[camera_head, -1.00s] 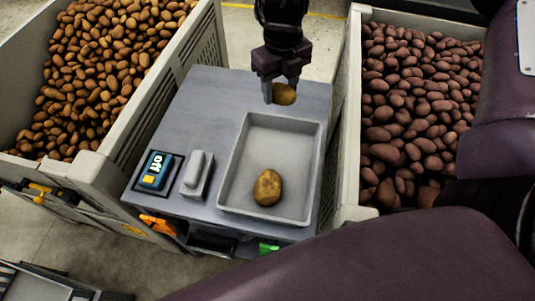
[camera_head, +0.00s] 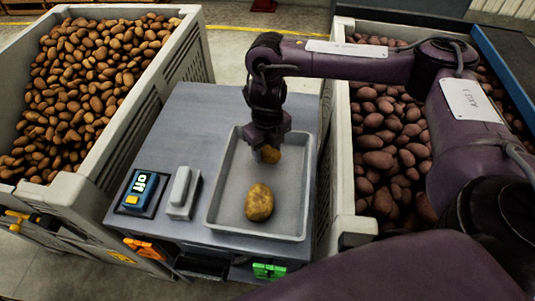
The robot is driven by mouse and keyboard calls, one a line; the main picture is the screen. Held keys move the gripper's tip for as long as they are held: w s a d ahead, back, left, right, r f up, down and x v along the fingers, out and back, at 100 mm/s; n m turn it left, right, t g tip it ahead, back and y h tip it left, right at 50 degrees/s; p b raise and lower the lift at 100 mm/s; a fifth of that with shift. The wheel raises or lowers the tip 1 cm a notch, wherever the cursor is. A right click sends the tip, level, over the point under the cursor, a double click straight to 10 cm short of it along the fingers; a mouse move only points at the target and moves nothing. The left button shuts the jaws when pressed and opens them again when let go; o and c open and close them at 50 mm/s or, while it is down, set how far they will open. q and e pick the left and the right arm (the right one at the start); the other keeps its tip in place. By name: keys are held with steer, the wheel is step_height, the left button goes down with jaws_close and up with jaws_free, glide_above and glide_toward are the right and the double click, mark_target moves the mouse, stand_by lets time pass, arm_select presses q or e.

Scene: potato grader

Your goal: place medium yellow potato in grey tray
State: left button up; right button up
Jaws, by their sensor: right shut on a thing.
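The grey tray (camera_head: 224,190) lies on the grey table. A yellow-brown potato (camera_head: 259,203) lies in the front middle of the tray. My right gripper (camera_head: 270,152) points down over the back part of the tray. It is shut on a second yellow-brown potato (camera_head: 271,156), which is partly hidden by the fingers. I cannot tell whether this held potato touches the tray floor. My left gripper is not in view.
A crate of yellow-brown potatoes (camera_head: 185,25) stands at the left, and a crate of reddish potatoes (camera_head: 342,190) at the right. A small display reading "off" (camera_head: 141,188) and a light grey block (camera_head: 182,190) sit left of the tray.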

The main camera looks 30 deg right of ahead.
mark_target(267, 149)
step_height(267, 149, down, 2)
steer(key=shift+f, duration=0.1)
steer(key=o, duration=1)
steer(key=shift+o, duration=0.2)
steer(key=shift+r, duration=0.4)
step_height(267, 149, up, 12)
steer(key=p, duration=0.2)
steer(key=shift+f+p, duration=0.25)
steer(key=shift+p, duration=0.1)
